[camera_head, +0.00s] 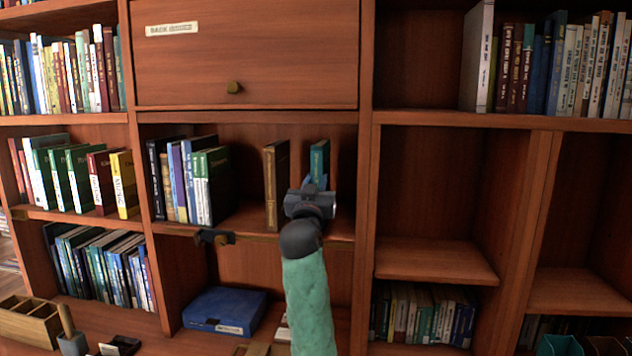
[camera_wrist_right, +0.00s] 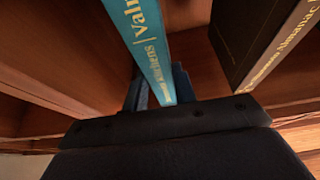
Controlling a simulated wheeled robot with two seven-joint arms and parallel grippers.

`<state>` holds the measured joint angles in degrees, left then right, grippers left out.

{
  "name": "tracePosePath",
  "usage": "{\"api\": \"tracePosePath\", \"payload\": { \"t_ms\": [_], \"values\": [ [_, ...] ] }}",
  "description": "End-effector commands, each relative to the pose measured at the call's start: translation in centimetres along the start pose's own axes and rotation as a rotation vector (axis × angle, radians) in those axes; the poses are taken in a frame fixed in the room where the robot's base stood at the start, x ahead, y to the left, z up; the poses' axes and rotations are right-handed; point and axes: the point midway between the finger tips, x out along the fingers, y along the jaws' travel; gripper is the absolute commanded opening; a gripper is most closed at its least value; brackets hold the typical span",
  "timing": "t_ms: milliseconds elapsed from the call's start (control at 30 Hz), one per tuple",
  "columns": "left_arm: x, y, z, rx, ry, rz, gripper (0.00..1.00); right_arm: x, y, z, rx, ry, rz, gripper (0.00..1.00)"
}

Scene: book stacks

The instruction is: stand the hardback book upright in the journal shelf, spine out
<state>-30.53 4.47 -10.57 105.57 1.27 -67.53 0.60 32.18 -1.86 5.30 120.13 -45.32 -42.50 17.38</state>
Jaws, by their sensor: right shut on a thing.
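The hardback book is teal with light lettering on its spine. It stands about upright in the middle shelf bay, in the head view (camera_head: 319,160) and close up in the right wrist view (camera_wrist_right: 142,40), spine toward me. My right gripper (camera_head: 316,183) is shut on the lower part of its spine edge; the fingers (camera_wrist_right: 160,92) also show in the wrist view. The journal shelf (camera_head: 255,232) appears to be this bay under the closed door. Whether the book's bottom touches the board is hidden by my gripper. My left gripper is not in view.
A brown book (camera_head: 276,188) stands left of the teal one, with a gap between. Several books (camera_head: 205,185) fill the bay's left end. The bay's side wall (camera_head: 362,180) is close on the right. A dark bracket-like object (camera_head: 213,237) sits at the board's front edge.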

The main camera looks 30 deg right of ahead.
Motion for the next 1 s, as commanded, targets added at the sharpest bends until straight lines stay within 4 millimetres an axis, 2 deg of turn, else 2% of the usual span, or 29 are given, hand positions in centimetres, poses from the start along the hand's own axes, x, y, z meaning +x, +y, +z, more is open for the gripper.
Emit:
{"api": "tracePosePath", "payload": {
  "t_ms": [200,567,600,700,1000],
  "values": [
    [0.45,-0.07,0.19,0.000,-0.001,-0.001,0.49,-0.12,0.01,0.14,0.001,0.002,0.000,0.00],
    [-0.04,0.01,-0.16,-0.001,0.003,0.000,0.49,-0.19,0.00,0.28,0.001,0.002,0.000,0.00],
    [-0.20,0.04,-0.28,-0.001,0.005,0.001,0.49,-0.18,-0.01,0.40,0.001,-0.001,0.000,0.33],
    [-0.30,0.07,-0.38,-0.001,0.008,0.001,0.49,-0.18,-0.01,0.39,0.001,-0.001,0.000,0.49],
    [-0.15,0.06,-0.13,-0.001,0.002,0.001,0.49,-0.15,-0.01,0.33,0.001,0.000,0.000,0.49]
  ]
}}
